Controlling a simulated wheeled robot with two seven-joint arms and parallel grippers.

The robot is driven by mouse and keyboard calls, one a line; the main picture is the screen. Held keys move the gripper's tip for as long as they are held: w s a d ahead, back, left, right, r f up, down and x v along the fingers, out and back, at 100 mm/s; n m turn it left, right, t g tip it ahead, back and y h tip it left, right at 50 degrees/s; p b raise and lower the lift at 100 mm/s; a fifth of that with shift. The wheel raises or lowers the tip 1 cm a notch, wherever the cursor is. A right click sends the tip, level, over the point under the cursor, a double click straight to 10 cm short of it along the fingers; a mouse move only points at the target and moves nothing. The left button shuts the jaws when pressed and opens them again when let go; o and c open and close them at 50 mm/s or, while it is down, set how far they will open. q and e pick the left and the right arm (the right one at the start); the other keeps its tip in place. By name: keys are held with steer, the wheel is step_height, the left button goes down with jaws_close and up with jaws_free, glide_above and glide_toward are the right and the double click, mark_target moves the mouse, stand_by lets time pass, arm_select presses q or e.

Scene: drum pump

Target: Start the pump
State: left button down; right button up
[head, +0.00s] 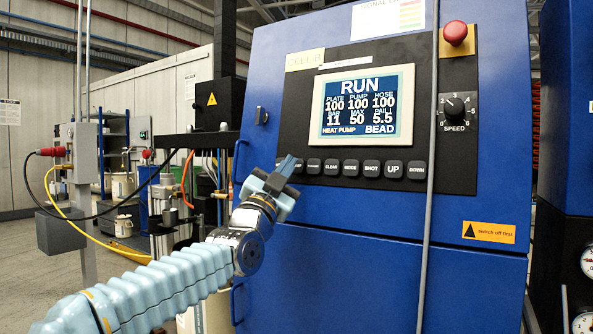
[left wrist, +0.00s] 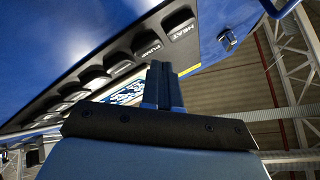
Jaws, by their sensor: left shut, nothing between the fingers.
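The blue control cabinet (head: 350,240) bears a lit screen (head: 363,107) reading RUN, with HEAT PUMP and BEAD at its bottom. Below it runs a row of dark buttons; CLEAR (head: 331,166), MODE, SHOT, UP (head: 394,170) and DOWN can be read. My left gripper (head: 290,163) is at the left end of this row, shut and empty, hiding the leftmost buttons. In the left wrist view the shut fingertips (left wrist: 161,68) are close to the PUMP button (left wrist: 146,42), with the HEAT button (left wrist: 178,21) beside it. I cannot tell whether they touch. My right gripper is out of view.
A red mushroom button (head: 455,33) and a speed knob (head: 454,105) are at the panel's right. A grey vertical pole or cable (head: 428,220) runs in front of the cabinet. Pump gear and hoses (head: 175,205) stand to the left.

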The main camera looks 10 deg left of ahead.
arm_select(q)
steer(key=shift+s, duration=0.2)
steer(key=s+b, duration=0.1)
steer(key=s+a, duration=0.1)
steer(key=s, duration=0.1)
steer(key=s+r+b, duration=0.1)
steer(key=shift+s+a+b, duration=0.3)
steer(key=shift+a+b, duration=0.05)
stand_by(0.8)
